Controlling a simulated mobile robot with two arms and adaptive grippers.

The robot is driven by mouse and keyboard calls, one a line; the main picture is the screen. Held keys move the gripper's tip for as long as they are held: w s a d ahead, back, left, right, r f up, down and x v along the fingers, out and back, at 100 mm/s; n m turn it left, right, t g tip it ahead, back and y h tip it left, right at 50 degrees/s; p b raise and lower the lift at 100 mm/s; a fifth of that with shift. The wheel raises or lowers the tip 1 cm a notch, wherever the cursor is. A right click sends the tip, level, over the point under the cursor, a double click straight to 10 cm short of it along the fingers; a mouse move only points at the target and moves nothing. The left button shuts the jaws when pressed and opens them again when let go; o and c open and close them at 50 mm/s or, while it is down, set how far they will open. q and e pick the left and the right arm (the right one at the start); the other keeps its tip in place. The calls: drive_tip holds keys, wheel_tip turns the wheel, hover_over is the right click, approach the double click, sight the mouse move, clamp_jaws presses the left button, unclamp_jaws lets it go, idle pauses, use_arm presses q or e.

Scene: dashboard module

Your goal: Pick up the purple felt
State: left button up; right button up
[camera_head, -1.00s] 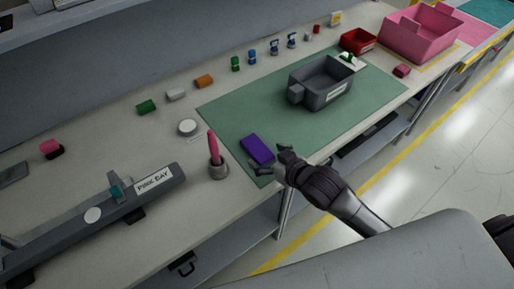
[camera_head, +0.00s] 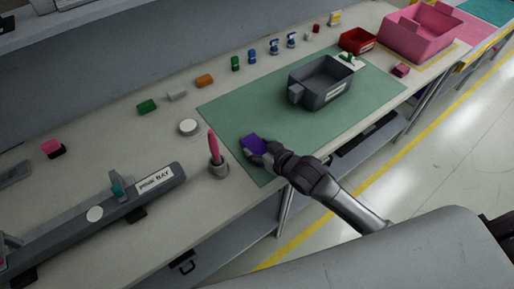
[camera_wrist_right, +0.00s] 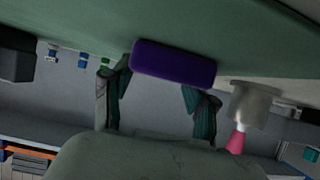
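The purple felt (camera_head: 252,142) is a small flat block on the near left part of the green mat (camera_head: 232,115). My right gripper (camera_head: 257,157) is at its near side and hides part of it in the head view. In the right wrist view the felt (camera_wrist_right: 173,63) lies across the tips of my right gripper (camera_wrist_right: 158,84). The two fingers are spread apart, one near each end of the felt. I cannot tell whether they touch it. My left gripper is not in view.
A grey cup with a pink stick (camera_head: 217,168) stands close to the left of the right gripper. A grey bin (camera_head: 322,96) is on the mat. A grey fixture labelled pink bay (camera_head: 110,205) lies at left. Red (camera_head: 357,40) and pink bins (camera_head: 420,45) are at far right.

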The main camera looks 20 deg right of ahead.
drive_tip(key=shift+c, duration=0.9)
drive_tip(key=shift+r, duration=0.15)
